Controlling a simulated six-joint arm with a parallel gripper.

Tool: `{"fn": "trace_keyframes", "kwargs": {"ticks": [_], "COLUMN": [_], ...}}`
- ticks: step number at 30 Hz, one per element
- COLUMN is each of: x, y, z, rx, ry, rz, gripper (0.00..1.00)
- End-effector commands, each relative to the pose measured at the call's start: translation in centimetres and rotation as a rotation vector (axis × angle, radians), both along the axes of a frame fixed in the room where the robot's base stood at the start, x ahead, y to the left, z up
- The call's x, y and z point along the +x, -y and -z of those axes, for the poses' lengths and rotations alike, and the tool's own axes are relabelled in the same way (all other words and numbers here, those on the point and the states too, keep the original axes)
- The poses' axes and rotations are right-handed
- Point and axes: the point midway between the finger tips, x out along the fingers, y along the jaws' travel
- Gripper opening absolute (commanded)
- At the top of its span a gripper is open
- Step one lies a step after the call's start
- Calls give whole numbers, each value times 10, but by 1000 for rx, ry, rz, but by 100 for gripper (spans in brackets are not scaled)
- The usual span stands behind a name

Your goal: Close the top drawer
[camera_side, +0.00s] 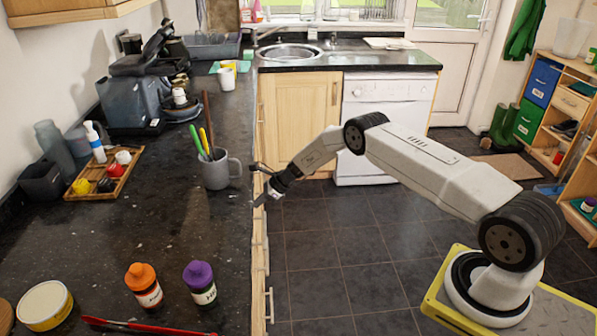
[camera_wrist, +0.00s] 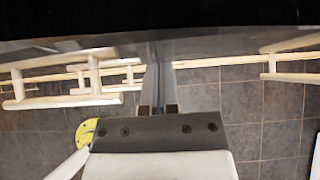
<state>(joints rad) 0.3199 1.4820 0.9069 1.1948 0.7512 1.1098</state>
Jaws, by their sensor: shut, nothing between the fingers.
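The pale wooden drawer fronts (camera_side: 259,245) show nearly edge-on below the dark counter's front edge in the side view. I cannot tell which is the top drawer or how far it stands open. My gripper (camera_side: 259,200) is at the counter's front edge, just below and right of the grey mug. In the wrist view my gripper (camera_wrist: 158,103) has its fingers together and holds nothing. Pale wooden bar handles (camera_wrist: 70,98) show left of the fingers, and another handle (camera_wrist: 292,68) shows to the right. Whether the fingers touch a drawer front is unclear.
The dark counter (camera_side: 190,245) carries a grey mug (camera_side: 217,172) with utensils near its edge, an orange-capped jar (camera_side: 144,286) and a purple-capped jar (camera_side: 200,284). A white dishwasher (camera_side: 385,125) stands behind. The tiled floor (camera_side: 345,240) beside the drawers is clear.

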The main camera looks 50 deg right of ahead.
Motion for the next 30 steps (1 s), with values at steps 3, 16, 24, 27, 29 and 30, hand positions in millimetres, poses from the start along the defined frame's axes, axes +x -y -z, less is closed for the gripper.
{"fn": "trace_keyframes", "kwargs": {"ticks": [3, 16, 24, 27, 29, 30], "x": [-8, -42, -60, -66, -69, -71], "y": [10, 47, 65, 72, 74, 76], "z": [0, -23, -50, -58, -61, -64], "rx": [0, -3, -2, -4, -4, -4], "ry": [-2, -4, -4, -4, -4, -4], "rz": [6, 13, 13, 13, 11, 11], "gripper": [0, 0, 0, 0, 0, 0]}}
